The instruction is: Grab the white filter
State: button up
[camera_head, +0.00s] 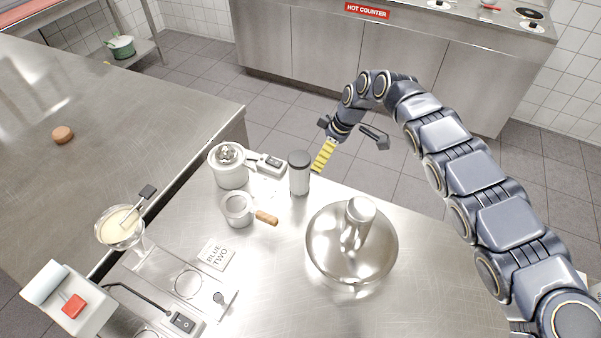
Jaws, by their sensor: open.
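No object is plainly labelled as a white filter. A small pale cup with a wooden handle (238,208) stands upright on the steel counter and looks most like a filter, but I cannot tell for certain. A white pot-like device with a metal top (231,176) stands just behind it. My gripper (350,135) hangs near the counter's far edge, to the right of and beyond both. It is open, with its dark fingers spread and nothing seen between them. A yellow ribbed strip (323,155) shows below it; I cannot tell whether it belongs to my gripper.
A grey cylinder (299,174) stands close to the yellow strip. A large steel bowl (320,262) with a metal cylinder (357,220) is to the right. The front right counter is clear.

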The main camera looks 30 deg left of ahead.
aim_at(298, 166)
jog(key=a, duration=0.1)
jog(key=s+a+y, duration=0.1)
jog(key=shift+s+a+n, duration=0.1)
jog(key=shift+a+n, duration=0.2)
jog(key=shift+n, duration=0.1)
jog(key=x, duration=0.7)
jog(key=shift+s+a+f, duration=0.1)
jog(key=shift+s+a, duration=0.15)
jog(key=shift+a, duration=0.15)
jog(key=c, duration=1.1)
